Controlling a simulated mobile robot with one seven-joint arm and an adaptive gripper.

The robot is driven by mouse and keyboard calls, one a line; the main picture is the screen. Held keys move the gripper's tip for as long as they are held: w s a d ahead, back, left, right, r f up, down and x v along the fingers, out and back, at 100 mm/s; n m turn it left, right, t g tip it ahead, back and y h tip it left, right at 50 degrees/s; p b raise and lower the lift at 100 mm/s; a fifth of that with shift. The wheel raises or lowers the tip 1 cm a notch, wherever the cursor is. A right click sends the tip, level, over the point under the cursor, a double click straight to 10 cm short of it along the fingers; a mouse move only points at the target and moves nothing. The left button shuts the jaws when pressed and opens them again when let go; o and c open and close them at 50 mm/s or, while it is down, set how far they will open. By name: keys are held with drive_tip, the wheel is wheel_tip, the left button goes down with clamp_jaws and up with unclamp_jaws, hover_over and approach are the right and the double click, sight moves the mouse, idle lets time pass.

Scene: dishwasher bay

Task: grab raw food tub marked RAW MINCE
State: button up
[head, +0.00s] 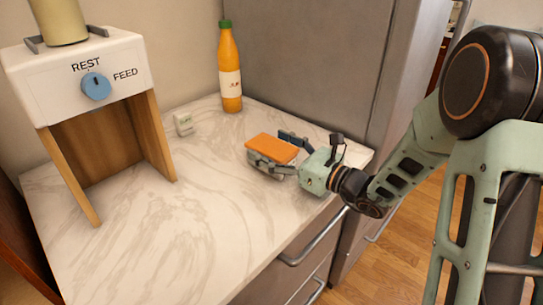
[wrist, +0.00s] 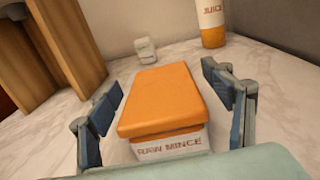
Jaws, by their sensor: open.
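The raw food tub (head: 272,149) stands on the marble counter with an orange lid. In the wrist view the tub (wrist: 165,98) shows its white front marked RAW MINCE, the lower edge of which is hidden by my gripper's body. My gripper (head: 279,151) is low over the counter, with its fingers on either side of the tub. In the wrist view my gripper (wrist: 172,105) is open, one finger to the left of the tub and one to the right. A gap shows between each finger and the tub.
An orange juice bottle (head: 230,75) with a green cap stands at the back by the grey cabinet (head: 305,60). A small white block (head: 183,123) sits behind the tub. A white REST/FEED dispenser (head: 60,75) on wooden legs stands left. The counter's front (head: 160,240) is clear.

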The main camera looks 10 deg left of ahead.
drive_tip(key=c, duration=1.5)
drive_tip(key=shift+r, duration=0.1)
drive_tip(key=shift+c, duration=0.6)
